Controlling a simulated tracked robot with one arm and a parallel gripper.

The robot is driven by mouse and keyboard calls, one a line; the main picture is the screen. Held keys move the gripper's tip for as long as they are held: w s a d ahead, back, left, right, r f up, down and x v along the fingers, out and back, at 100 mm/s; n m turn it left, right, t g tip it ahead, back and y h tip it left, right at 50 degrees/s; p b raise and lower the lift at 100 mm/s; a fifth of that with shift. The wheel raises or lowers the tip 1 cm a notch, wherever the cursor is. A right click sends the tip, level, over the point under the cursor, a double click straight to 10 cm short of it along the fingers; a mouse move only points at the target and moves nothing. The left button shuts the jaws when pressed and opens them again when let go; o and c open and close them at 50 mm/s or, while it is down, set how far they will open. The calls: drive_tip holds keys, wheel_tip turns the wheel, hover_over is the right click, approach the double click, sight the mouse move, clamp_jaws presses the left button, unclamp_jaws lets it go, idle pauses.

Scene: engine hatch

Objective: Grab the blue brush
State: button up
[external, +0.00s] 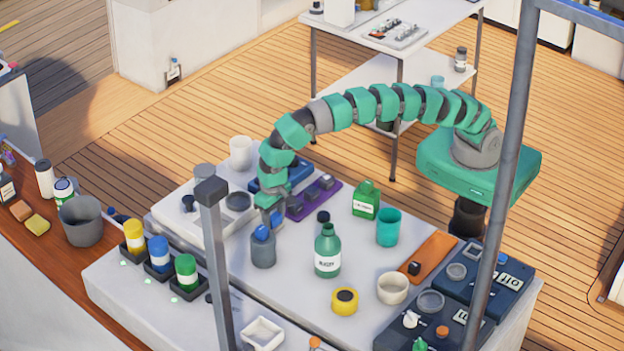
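A blue item (262,232), which may be the blue brush, shows at the mouth of a grey cup (263,253) on the white worktop. Most of it is hidden inside the cup, so I cannot tell its full shape. My green and grey arm arches over from the right. My gripper (268,217) points down directly above the cup, close to the blue item. The fingers are too small and overlapped to tell whether they are open or touching it.
A green bottle (328,252) stands right of the cup, with a yellow roll (344,301) in front. A purple tray (313,199) lies behind. A grey post (216,260) rises in the left foreground.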

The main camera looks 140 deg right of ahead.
drive_tip(key=c, duration=0.4)
